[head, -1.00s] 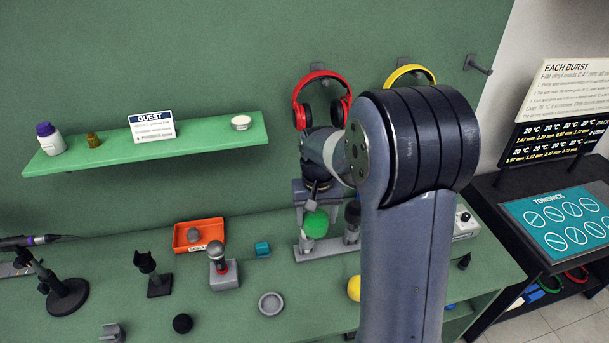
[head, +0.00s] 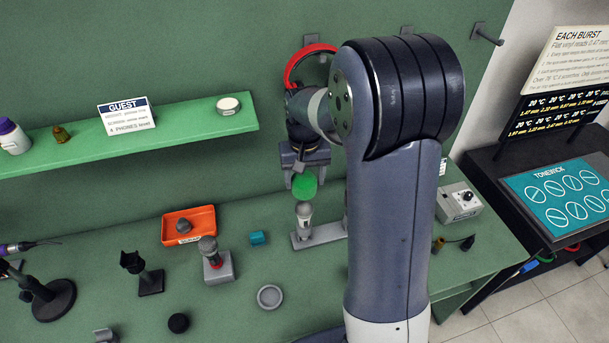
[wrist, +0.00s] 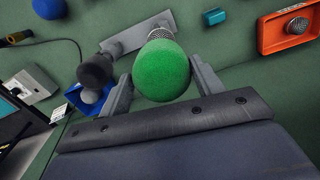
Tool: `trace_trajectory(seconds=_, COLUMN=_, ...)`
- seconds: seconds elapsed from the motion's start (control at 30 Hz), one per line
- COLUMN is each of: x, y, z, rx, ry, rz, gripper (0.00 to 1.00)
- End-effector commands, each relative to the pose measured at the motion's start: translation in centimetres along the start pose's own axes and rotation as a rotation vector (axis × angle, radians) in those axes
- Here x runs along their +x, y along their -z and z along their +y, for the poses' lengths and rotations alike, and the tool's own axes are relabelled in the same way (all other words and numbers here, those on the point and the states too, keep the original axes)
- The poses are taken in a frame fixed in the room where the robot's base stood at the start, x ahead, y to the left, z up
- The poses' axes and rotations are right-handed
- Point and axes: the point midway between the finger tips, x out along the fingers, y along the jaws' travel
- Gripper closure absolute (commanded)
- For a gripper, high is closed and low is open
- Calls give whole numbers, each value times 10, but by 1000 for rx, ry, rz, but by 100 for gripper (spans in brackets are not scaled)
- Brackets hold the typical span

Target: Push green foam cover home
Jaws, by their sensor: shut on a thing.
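The green foam cover (head: 304,186) is a round ball between the fingers of my gripper (head: 305,172). In the wrist view the foam cover (wrist: 162,72) sits between the two grey fingers of my gripper (wrist: 163,88), which is shut on it. A grey microphone with a silver mesh head (head: 304,212) stands upright in a grey rack (head: 320,237) just below the cover. In the wrist view the mesh head (wrist: 160,34) shows just beyond the cover. The mesh head is bare in the head view; I cannot tell if the two touch.
A dark-headed microphone (wrist: 95,71) stands beside the rack's grey one, near my finger. An orange tray (head: 189,226), a red-banded microphone on a block (head: 213,258), a teal block (head: 257,238) and a grey ring (head: 269,297) lie left. A shelf (head: 180,136) hangs above.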

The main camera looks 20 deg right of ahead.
Motion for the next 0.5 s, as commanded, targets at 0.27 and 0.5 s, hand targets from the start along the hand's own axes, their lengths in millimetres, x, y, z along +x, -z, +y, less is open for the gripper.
trace_trajectory(seconds=0.27, x=24, y=0, z=0, rx=0, ry=0, rz=-2, gripper=60)
trace_trajectory(seconds=0.5, x=44, y=0, z=0, rx=0, ry=0, rz=-1, gripper=60)
